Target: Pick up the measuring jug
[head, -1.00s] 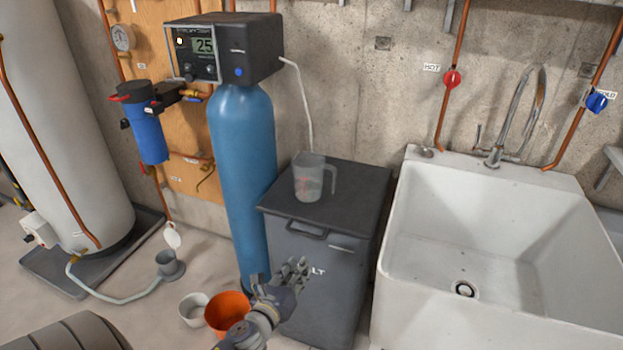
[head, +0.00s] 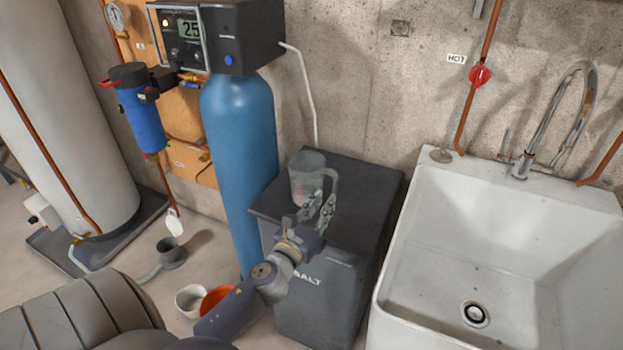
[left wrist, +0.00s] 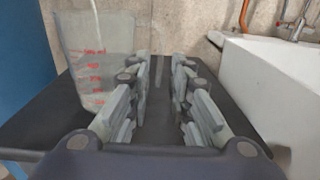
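The measuring jug (head: 306,176), clear with red markings, stands upright on the dark lid of the salt bin (head: 367,185), its handle to the right. It also shows at the left in the left wrist view (left wrist: 92,68). My left gripper (head: 318,208) is at the jug's near right side, over the bin's lid. In the left wrist view its two fingers (left wrist: 160,95) are apart, with the jug's body left of them. A pale upright strip shows between the fingers, perhaps the handle. I cannot tell whether they touch the jug. My right gripper is not in view.
A blue tank (head: 238,150) stands close left of the bin. A white sink (head: 480,240) with a tap (head: 560,120) is at the right. An orange bucket (head: 215,298) and a white bucket (head: 188,300) stand on the floor, partly behind my arm.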

